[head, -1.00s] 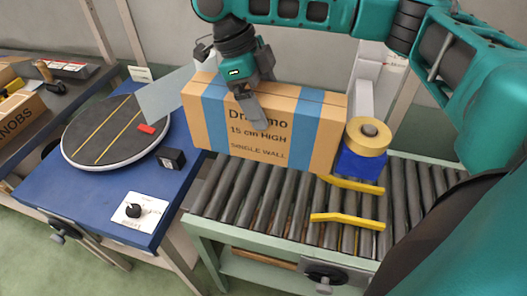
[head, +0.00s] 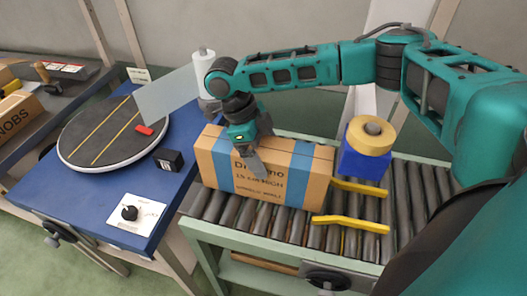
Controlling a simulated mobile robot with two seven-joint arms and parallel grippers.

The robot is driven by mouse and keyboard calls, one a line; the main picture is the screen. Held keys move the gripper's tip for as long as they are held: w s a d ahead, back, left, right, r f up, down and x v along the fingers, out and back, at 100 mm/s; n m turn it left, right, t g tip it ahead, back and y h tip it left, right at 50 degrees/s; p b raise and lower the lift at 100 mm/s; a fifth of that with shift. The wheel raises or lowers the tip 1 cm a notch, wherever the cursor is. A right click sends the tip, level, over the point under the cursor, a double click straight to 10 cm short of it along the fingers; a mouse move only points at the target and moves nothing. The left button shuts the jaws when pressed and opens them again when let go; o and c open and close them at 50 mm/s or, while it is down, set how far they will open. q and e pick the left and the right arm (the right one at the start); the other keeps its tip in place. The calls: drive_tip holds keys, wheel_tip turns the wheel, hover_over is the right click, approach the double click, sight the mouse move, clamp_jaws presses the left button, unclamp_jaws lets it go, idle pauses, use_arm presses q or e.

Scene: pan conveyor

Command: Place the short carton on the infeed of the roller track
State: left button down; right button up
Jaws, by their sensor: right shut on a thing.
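The short carton (head: 229,176) is a brown box with blue bands and printed lettering, "15 cm HIGH". It sits low over the left end of the roller track (head: 212,208), long side facing me; whether it rests fully on the rollers I cannot tell. My right gripper (head: 257,160) reaches down over the carton from above, shut on it, one finger showing against the front face. The other finger is hidden behind the carton. My left gripper is not in view.
Yellow guide rails (head: 350,223) and a blue block with a tape roll (head: 371,138) stand right of the carton. At left is a blue table with a round turntable (head: 85,150), a dial panel (head: 130,222) and a small black box (head: 168,161). A translucent panel (head: 168,97) stands behind.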

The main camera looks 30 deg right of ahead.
drive_tip(key=o, duration=1.8)
drive_tip(key=shift+r, duration=0.15)
drive_tip(key=v, duration=1.2)
drive_tip(key=shift+s, duration=0.1)
drive_tip(key=shift+s, duration=0.1)
